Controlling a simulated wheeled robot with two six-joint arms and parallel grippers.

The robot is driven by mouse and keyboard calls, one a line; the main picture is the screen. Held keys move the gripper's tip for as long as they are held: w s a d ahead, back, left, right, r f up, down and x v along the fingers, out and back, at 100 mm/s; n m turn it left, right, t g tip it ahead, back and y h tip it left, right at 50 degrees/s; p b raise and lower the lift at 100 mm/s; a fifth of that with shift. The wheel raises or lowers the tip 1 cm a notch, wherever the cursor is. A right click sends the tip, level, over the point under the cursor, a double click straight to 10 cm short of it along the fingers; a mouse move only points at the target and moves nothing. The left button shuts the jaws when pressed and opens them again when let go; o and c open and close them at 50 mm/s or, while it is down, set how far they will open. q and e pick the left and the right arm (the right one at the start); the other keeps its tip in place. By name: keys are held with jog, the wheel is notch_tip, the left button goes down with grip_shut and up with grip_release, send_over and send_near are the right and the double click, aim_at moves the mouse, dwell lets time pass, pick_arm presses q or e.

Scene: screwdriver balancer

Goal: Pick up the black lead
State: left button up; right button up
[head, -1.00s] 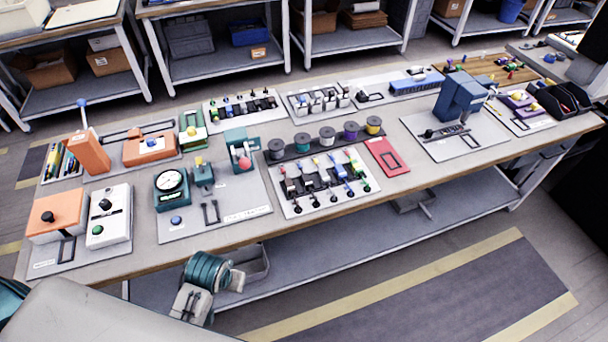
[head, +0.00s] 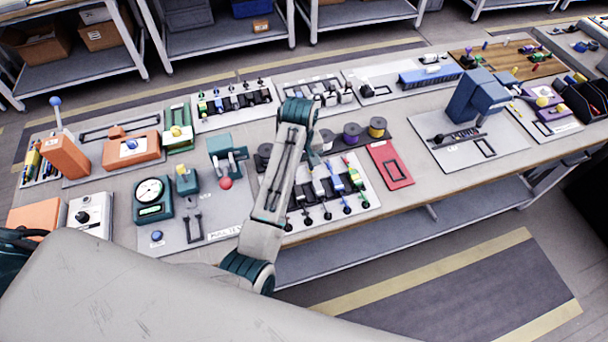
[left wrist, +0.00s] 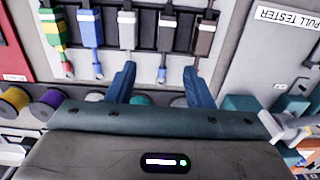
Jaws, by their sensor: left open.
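My left gripper (left wrist: 159,69) is open, with two blue fingers pointing at the row. I cannot tell the height gap. My right gripper is not in view.
The white lead (left wrist: 127,30), blue lead (left wrist: 90,28) and green lead (left wrist: 52,28) stand beside it. Wire spools (head: 352,132) lie behind the rack. The pull tester (head: 222,150) is left of it, and a red tray (head: 390,165) is right of it.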

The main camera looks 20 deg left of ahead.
aim_at(299, 191)
pick_arm(q)
jog(key=s+f, duration=0.1)
jog(key=s+f+p, duration=0.1)
jog(key=shift+s+f, duration=0.15)
jog(key=shift+s, duration=0.2)
jog(key=f+p, duration=0.1)
jog(key=f, duration=0.3)
jog(key=w+f+p, duration=0.1)
jog(key=shift+f+p, duration=0.35)
jog(key=shift+f, duration=0.05)
jog(key=shift+s+f, duration=0.2)
jog(key=shift+f, duration=0.45)
jog(key=shift+w+f, duration=0.1)
jog(key=shift+w, duration=0.1)
jog(key=shift+c, duration=0.5)
jog(key=c, duration=0.9)
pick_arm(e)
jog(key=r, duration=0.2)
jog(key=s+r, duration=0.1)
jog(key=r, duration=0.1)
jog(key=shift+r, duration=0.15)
